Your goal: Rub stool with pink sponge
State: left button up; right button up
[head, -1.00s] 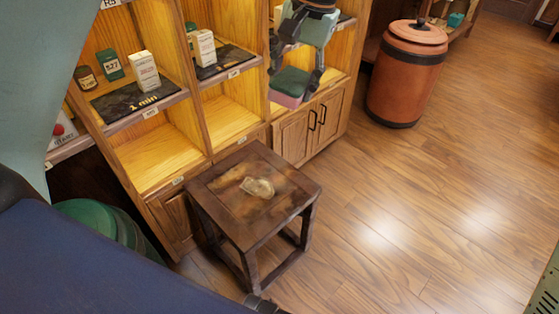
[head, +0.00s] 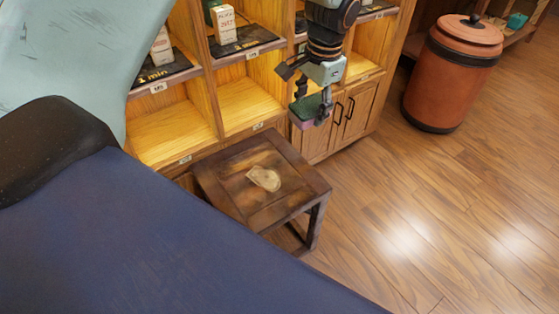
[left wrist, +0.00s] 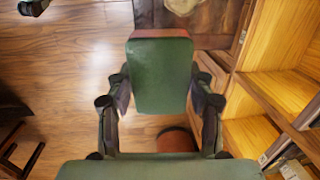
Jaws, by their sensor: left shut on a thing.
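The stool (head: 225,193) is dark wood with a square top, in the middle of the head view. Its top has brown smears and a pale irregular patch (head: 264,179). My left gripper (head: 312,105) is shut on the sponge (head: 305,114), which is green above and pink below. It holds the sponge in the air, beyond and a little right of the stool in the picture, apart from it. In the left wrist view the sponge's green face (left wrist: 161,76) sits between both fingers, with a thin reddish edge. Part of the stool top (left wrist: 212,17) shows behind it. My right gripper is not seen.
Wooden shelves (head: 250,104) with boxes stand behind the stool, above cabinet doors (head: 350,118). A terracotta bin (head: 452,80) stands at the right. Wood floor (head: 420,200) right of the stool is clear. A large blue surface (head: 130,245) covers the lower left.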

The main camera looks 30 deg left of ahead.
pick_arm(q)
jog(key=s+a+f+m+b, duration=0.1)
jog(key=a+f+m+b, duration=0.1)
jog(key=f, duration=0.9)
jog(key=s+a+f+m+h+b, duration=0.1)
jog(key=a+f+b, duration=0.3)
jog(key=f, duration=0.7)
jog(key=shift+s+a+m+b, duration=0.2)
jog(key=shift+s+m+b, duration=0.55)
jog(key=shift+b, duration=0.25)
